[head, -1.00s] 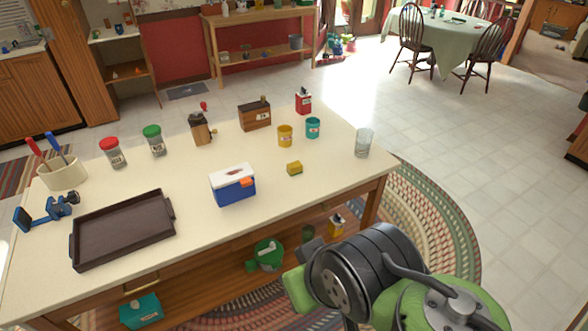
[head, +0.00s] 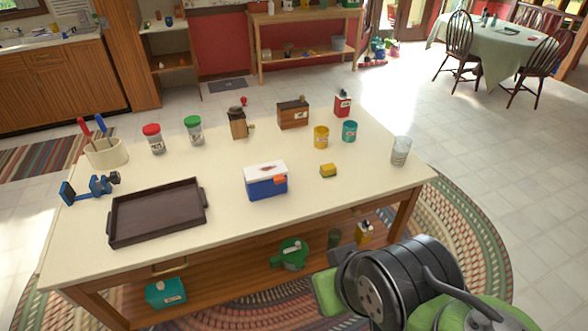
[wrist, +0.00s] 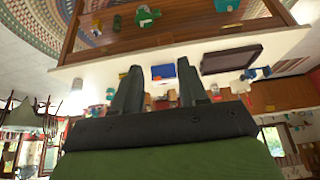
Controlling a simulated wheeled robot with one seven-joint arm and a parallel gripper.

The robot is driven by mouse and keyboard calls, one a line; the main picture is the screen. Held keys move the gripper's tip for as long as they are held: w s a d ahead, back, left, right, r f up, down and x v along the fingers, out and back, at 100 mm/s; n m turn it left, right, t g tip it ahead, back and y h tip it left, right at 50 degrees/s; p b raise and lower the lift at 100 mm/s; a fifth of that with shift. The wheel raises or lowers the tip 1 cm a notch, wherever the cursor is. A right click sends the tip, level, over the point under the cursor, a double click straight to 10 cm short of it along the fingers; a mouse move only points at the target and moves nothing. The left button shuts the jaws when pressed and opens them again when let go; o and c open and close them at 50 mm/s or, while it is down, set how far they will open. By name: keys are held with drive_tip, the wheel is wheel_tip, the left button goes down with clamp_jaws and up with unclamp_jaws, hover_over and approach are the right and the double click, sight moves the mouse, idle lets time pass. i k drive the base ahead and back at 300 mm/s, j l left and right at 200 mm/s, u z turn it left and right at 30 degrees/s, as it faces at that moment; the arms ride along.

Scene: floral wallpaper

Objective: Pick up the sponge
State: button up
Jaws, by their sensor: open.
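The sponge is a small yellow block (head: 328,170) lying on the white tabletop (head: 345,205) in the head view, between the blue-and-white cooler box (head: 266,182) and the clear glass (head: 401,151). My gripper (wrist: 160,88) shows in the wrist view with its two dark fingers apart and nothing between them. The wrist view is upside down, and I cannot pick out the sponge there for sure. In the head view my arm is at the lower right, in front of the table and well apart from the sponge; the fingers do not show there.
Near the sponge stand a yellow mug (head: 321,137) and a teal mug (head: 349,131). A dark tray (head: 157,211) lies at the left of the table. A lower shelf holds a green pot (head: 291,254). The tabletop around the sponge is mostly clear.

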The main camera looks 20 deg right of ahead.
sight(329, 170)
drive_tip(key=i+l+u, duration=0.2)
drive_tip(key=l+u, duration=0.25)
drive_tip(key=i+l+u, duration=0.1)
drive_tip(key=l+u, duration=0.8)
drive_tip(key=l, duration=0.2)
drive_tip(key=k+l+u, duration=0.1)
drive_tip(key=l+u, duration=0.35)
drive_tip(key=k+l+u, duration=0.15)
drive_tip(key=l+u, duration=0.25)
drive_tip(key=l, duration=0.2)
